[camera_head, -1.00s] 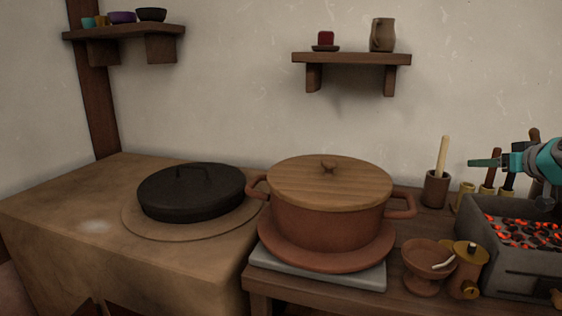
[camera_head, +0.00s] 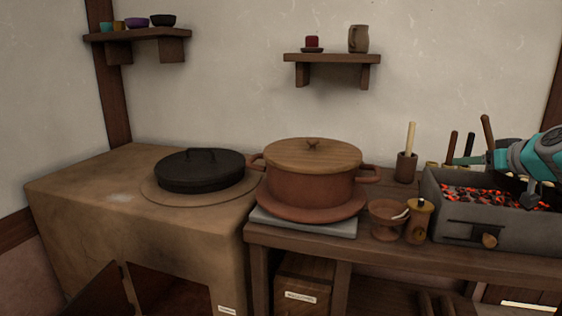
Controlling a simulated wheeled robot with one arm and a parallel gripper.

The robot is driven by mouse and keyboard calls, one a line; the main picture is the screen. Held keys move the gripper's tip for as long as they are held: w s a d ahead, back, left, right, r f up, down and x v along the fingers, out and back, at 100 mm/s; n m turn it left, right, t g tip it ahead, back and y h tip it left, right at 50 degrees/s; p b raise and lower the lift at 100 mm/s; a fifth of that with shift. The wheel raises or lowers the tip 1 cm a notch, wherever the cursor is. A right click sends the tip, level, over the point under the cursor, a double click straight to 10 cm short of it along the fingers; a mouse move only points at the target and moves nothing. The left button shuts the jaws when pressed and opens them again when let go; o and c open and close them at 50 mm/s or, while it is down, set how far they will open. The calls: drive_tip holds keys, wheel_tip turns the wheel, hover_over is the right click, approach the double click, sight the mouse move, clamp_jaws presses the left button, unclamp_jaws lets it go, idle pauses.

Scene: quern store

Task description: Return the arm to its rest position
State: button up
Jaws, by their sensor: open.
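My gripper (camera_head: 484,160), teal and grey, shows at the right edge, above the grey brazier (camera_head: 472,226) with glowing coals. It is open, with nothing seen in it. Part of my arm is cut off by the right edge of the picture.
A lidded clay pot (camera_head: 311,189) stands on the wooden table (camera_head: 400,258), beside a footed bowl (camera_head: 387,222) and a brass-coloured jar (camera_head: 419,222). A holder (camera_head: 405,168) and upright handles stand near the brazier. A black lid (camera_head: 200,172) lies on the clay stove (camera_head: 75,190) at left.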

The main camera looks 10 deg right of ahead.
drive_tip(key=a+f+n+g+y, duration=0.2)
drive_tip(key=a, duration=1.3)
drive_tip(key=a+f+n+g+y, duration=0.2)
drive_tip(key=a+f+g+y, duration=0.1)
drive_tip(key=a, duration=1.2)
drive_tip(key=s+a+f+g+p, duration=0.1)
drive_tip(key=s+a+f+g, duration=0.1)
drive_tip(key=s+a+f, duration=0.5)
drive_tip(key=s+a+f+m+g+h, duration=0.1)
drive_tip(key=s+f, duration=0.3)
drive_tip(key=s, duration=0.4)
drive_tip(key=s+a+f+m+g+h, duration=0.1)
drive_tip(key=s+f+g, duration=0.3)
drive_tip(key=s, duration=0.4)
drive_tip(key=s+a+f+g+h+p, duration=0.1)
drive_tip(key=s+a+f+g, duration=0.2)
drive_tip(key=s+f, duration=0.3)
drive_tip(key=shift+s+a+m+h, duration=0.3)
drive_tip(key=shift+s+m, duration=0.1)
drive_tip(key=shift+s, duration=0.75)
drive_tip(key=shift+c, duration=0.2)
